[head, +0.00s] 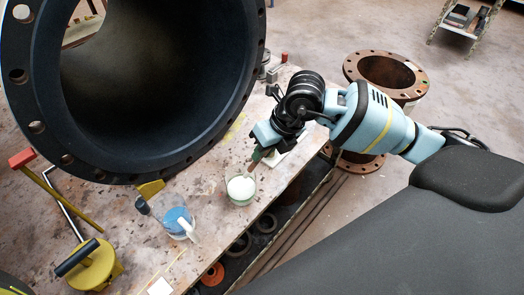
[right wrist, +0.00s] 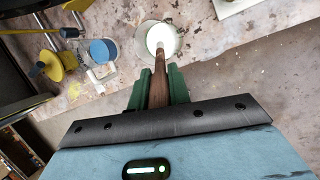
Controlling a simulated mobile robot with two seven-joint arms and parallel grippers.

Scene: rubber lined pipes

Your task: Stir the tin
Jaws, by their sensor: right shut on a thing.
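The tin (head: 241,190) is a round, clear-looking container with white contents, standing on the worn bench; it also shows in the right wrist view (right wrist: 146,33). My right gripper (head: 257,158) is just above and behind the tin. Its green fingers (right wrist: 157,74) are shut on a brown stick (right wrist: 158,92), which points toward the tin. The stick's pale far end lies over the white contents in the right wrist view; I cannot tell how deep it reaches. My left gripper is not in view.
A blue-filled container (head: 174,222) with a white-handled tool stands left of the tin. A large dark flanged pipe (head: 75,160) looms at upper left. A yellow tool (head: 95,265) lies lower left. A rusty flanged pipe (head: 385,70) stands beyond my arm.

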